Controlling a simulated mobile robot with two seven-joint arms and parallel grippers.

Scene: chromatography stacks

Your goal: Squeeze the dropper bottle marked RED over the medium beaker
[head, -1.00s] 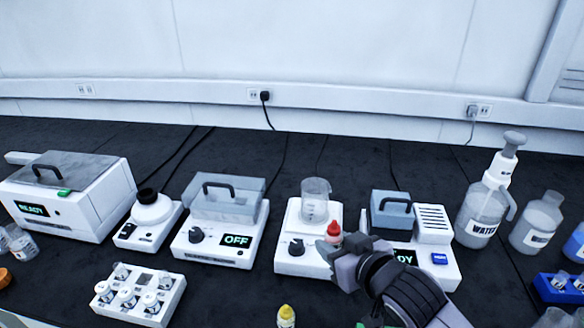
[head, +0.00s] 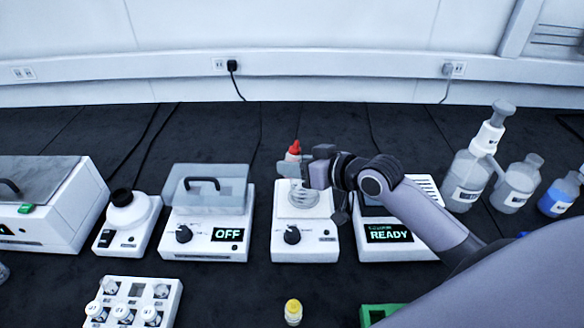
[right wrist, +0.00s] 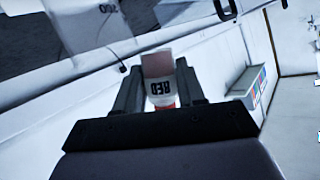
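The dropper bottle marked RED (head: 293,156) has a red cap and is held with its cap up in the head view. My right gripper (head: 302,170) is shut on it, above and partly in front of the medium beaker (head: 302,195). In the right wrist view the bottle (right wrist: 160,88) sits between the two fingers, its RED label upside down. The clear beaker stands on a white plate device with a black knob (head: 291,235). Its upper part is partly hidden by the gripper. My left gripper is not in view.
A device reading OFF (head: 228,234) stands left of the beaker's device, and one reading READY (head: 390,234) stands right, under my right arm. A yellow-capped bottle (head: 293,313) stands in front. A white vial rack (head: 133,291) is at front left. Wash bottles (head: 467,180) stand at the right.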

